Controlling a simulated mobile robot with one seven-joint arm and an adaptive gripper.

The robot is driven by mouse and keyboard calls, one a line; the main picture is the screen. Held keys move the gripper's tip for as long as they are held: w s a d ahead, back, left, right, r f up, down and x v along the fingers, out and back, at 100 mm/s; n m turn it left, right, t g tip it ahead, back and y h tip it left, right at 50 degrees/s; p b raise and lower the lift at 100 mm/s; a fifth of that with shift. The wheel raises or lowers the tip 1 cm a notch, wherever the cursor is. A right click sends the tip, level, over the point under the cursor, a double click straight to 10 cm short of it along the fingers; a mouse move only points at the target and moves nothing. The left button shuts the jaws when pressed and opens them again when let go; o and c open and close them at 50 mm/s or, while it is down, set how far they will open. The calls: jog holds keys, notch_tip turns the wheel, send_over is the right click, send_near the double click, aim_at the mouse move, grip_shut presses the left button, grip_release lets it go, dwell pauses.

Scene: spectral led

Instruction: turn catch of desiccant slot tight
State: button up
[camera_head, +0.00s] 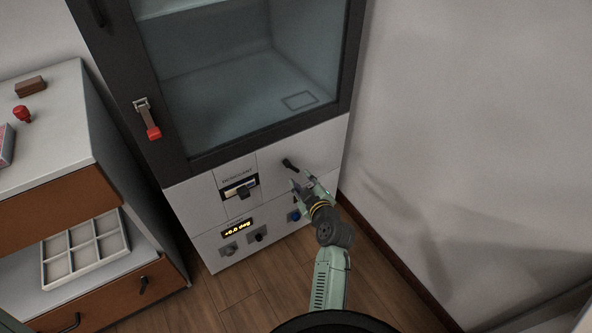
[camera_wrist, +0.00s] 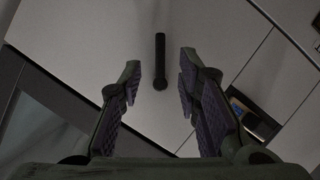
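The desiccant slot (camera_head: 240,186) is a small windowed insert under a "DESICCANT" label on the cabinet's white lower front. A dark catch or knob (camera_head: 243,193) sits on its lower edge; its exact turn is too small to tell. The slot also shows at the right of the wrist view (camera_wrist: 250,108), partly behind a finger. My gripper (camera_head: 303,183) is in front of the panel to the right of the slot. In the wrist view my gripper (camera_wrist: 160,82) is open and empty. A black bar handle (camera_wrist: 160,62) appears between its fingers, apart from them.
The bar handle (camera_head: 291,165) is on the panel right of the slot. Below are a lit display (camera_head: 237,229), dark knobs (camera_head: 258,234) and a blue button (camera_head: 294,216). A red-tipped latch (camera_head: 151,124) hangs on the glass door's frame. A wall (camera_head: 450,130) stands close on the right.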

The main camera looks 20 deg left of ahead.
aim_at(296, 170)
jog(key=x, duration=0.6)
jog(key=shift+w+a+p, duration=0.1)
jog(key=shift+w+p, duration=0.05)
jog(key=shift+p, duration=0.15)
jog(key=shift+c, duration=0.2)
grip_shut()
